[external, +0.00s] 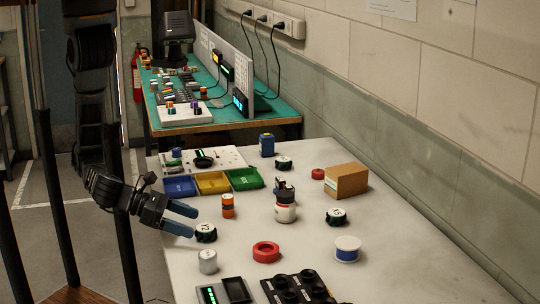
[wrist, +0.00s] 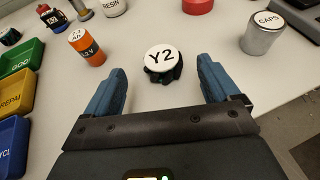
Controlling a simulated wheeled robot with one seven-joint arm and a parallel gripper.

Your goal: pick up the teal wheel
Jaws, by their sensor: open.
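A round wheel with a white top marked "Y2" and a dark, teal-tinted toothed side (wrist: 162,65) sits upright on the bench. It is centred just beyond my fingertips in the wrist view, and it also shows in the external view (external: 205,233). My gripper (wrist: 160,80) is open and empty, its blue fingers apart on either side of the space before the wheel. In the external view my gripper (external: 194,222) is at the bench's left edge, pointing at the wheel. Two similar dark wheels stand farther off, one at right (external: 336,217) and one at the back (external: 284,163); their side colours are hard to tell.
A grey CAPS can (wrist: 263,33) is right of the wheel in the wrist view; an orange cylinder (wrist: 86,47) is left. A red ring (external: 266,252), white bottle (external: 285,212), blue tray (external: 180,187) and cardboard box (external: 346,181) stand around.

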